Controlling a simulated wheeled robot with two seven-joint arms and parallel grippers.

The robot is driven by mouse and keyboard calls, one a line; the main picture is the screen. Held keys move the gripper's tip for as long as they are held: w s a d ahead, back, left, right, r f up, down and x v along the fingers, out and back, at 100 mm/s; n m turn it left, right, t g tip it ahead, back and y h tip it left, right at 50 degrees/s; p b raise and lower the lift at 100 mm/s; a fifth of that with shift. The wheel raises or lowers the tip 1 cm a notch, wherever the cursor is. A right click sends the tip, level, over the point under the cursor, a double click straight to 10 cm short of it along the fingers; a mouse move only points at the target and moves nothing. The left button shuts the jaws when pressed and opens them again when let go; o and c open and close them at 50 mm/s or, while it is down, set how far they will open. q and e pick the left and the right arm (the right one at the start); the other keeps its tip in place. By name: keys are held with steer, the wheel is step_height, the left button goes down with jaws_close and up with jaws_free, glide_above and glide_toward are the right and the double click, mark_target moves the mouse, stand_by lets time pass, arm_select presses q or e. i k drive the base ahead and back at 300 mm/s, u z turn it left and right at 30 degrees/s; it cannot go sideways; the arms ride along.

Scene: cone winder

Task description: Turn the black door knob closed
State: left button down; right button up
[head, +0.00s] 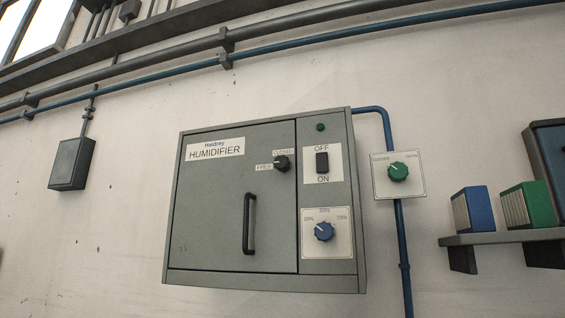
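The black door knob (282,163) sits on the upper right of the grey humidifier door (215,220). A small FREE label (264,167) is at its left and a CLOSED label (283,152) is just above it. A small light mark shows on the knob's left side, but it is too small to read its exact direction. The door looks flush with its cabinet and has a black vertical handle (249,223). Neither of my grippers is in view.
A green knob (398,171) is on a plate by a blue pipe (387,130). A shelf (500,237) holds blue and green boxes. Nothing stands in front of the door.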

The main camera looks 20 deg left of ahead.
mark_target(281, 162)
steer(key=u, duration=0.5)
steer(key=k, duration=0.6)
steer(key=u, duration=1.2)
steer(key=i, duration=1.15)
steer(key=z, duration=0.6)
